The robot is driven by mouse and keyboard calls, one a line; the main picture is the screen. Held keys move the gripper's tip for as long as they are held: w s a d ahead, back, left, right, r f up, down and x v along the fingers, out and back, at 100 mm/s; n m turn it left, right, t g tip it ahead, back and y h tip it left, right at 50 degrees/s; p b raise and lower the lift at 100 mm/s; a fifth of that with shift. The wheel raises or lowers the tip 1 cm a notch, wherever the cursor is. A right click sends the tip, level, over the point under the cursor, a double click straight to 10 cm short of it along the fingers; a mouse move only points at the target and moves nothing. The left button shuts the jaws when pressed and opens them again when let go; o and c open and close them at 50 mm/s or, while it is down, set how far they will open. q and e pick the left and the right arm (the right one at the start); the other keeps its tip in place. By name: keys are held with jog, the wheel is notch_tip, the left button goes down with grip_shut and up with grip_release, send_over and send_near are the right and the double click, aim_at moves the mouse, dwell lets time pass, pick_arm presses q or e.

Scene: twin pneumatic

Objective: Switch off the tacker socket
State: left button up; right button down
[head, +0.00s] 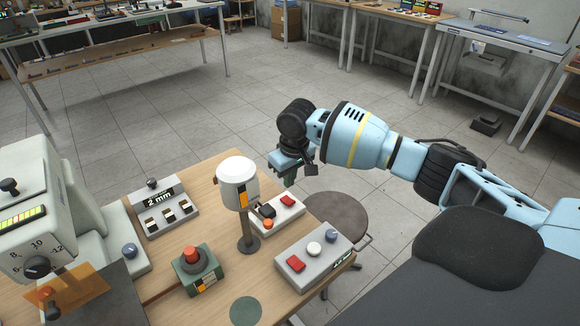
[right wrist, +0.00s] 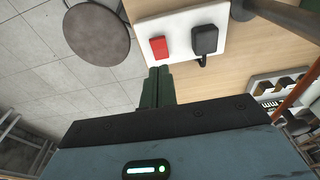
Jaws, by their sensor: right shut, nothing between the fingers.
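A white socket box (head: 292,211) lies on the wooden bench near its far right edge. It carries a red rocker switch (head: 288,201) and a black plug (head: 266,210); I can read no label on it. The right wrist view shows the same red switch (right wrist: 158,47) and the black plug (right wrist: 204,41) with its short cord. My right gripper (head: 290,181) is above the bench's far edge, just beyond the switch. Its dark green fingers (right wrist: 158,72) are shut and empty, with tips close to the switch in the picture. I cannot tell whether they touch. My left gripper is out of view.
A white-headed post (head: 238,184) stands left of the socket. A grey box (head: 313,257) with red, white and blue controls is at right. A green box (head: 197,268) with an orange-red button and a "2 mm" box (head: 162,207) are left. A stool (head: 338,217) stands beside the bench.

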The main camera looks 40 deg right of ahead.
aim_at(291, 202)
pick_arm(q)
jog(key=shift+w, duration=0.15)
pick_arm(e)
jog(key=shift+s+f, duration=0.2)
jog(key=shift+f, duration=0.65)
jog(key=shift+s+f, duration=0.2)
jog(key=shift+f, duration=0.65)
jog(key=shift+s+f, duration=0.2)
jog(key=shift+f, duration=0.65)
